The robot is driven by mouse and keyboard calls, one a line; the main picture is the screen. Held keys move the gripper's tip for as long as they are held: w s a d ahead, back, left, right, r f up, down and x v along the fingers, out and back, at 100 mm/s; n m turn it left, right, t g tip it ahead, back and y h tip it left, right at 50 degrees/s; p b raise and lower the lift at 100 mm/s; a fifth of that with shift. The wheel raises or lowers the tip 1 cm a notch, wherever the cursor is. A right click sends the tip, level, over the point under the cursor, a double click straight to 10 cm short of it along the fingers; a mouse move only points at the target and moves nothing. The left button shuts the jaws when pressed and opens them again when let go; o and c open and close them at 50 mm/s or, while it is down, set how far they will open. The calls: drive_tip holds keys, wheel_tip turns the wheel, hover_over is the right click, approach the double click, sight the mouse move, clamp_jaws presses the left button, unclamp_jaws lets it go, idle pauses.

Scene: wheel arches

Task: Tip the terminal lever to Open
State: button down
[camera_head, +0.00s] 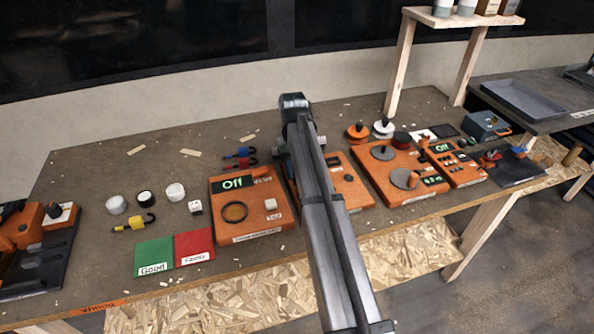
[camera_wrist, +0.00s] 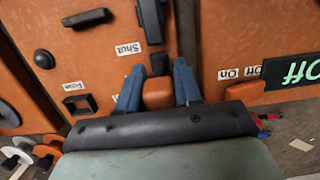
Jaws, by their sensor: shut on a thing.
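A long dark bar (camera_wrist: 152,20) lies just beyond the fingertips. An upside-down "Shut" label (camera_wrist: 129,48) is left of the fingers; I cannot make out an "Open" label. In the head view my arm hides the gripper, the lever and part of this panel (camera_head: 352,190).
Left of my arm is an orange box with an "Off" display (camera_head: 238,183). Green (camera_head: 153,256) and red (camera_head: 194,245) mats lie in front of it. Another orange panel (camera_head: 400,172) stands to the right. The workbench (camera_head: 95,180) has some bare room at the back left.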

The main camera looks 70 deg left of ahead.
drive_tip(key=shift+a+h, duration=0.25)
drive_tip(key=shift+h, duration=0.25)
drive_tip(key=c, duration=0.8)
unclamp_jaws()
drive_tip(key=shift+c, duration=0.2)
